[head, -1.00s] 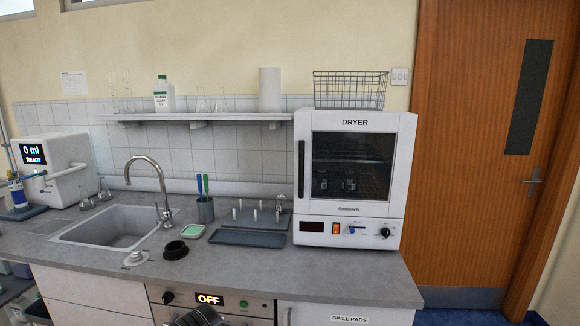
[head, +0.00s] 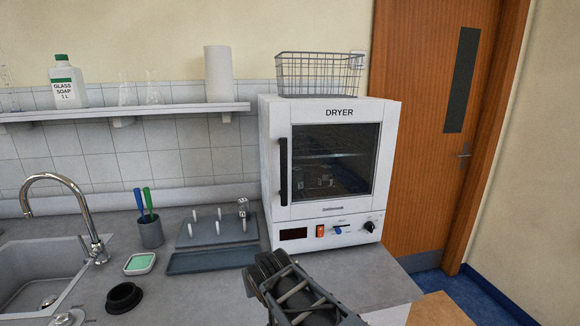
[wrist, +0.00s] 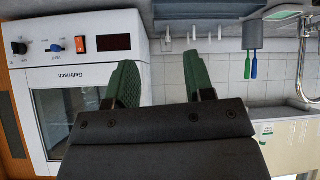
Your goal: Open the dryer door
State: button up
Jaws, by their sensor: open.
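The white dryer (head: 268,150) stands on the counter with its dark-windowed door (head: 335,165) shut. The door's black vertical handle (head: 283,171) is on its left side. In the upside-down wrist view, the dryer's control panel (wrist: 60,45) and part of the door (wrist: 62,85) show at the left; the handle cannot be made out there. My gripper (head: 268,266) is in front of the dryer, below the handle in the picture and apart from it. In the wrist view its green fingers (wrist: 160,65) are spread with nothing between them.
A wire basket (head: 320,74) sits on top of the dryer. Left of it are a grey peg rack (head: 185,240), a tray (head: 212,260), a cup of tools (head: 150,234) and the sink tap (head: 62,179). A wall shelf (head: 160,112) runs above. Counter is clear before the dryer.

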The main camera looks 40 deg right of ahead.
jog(key=w+d+r+m+t+h+p, duration=0.15)
jog(key=w+d+r+t, duration=0.25)
jog(key=d+r, duration=0.4)
jog(key=n+t+p, duration=0.1)
jog(key=n+t, duration=0.1)
jog(key=t, duration=0.3)
send_near(285, 174)
jog(key=shift+y, duration=0.25)
jog(key=p+x, duration=0.1)
jog(key=x, duration=1.2)
jog(key=shift+s+d, duration=0.1)
jog(key=shift+d, duration=0.1)
grip_shut()
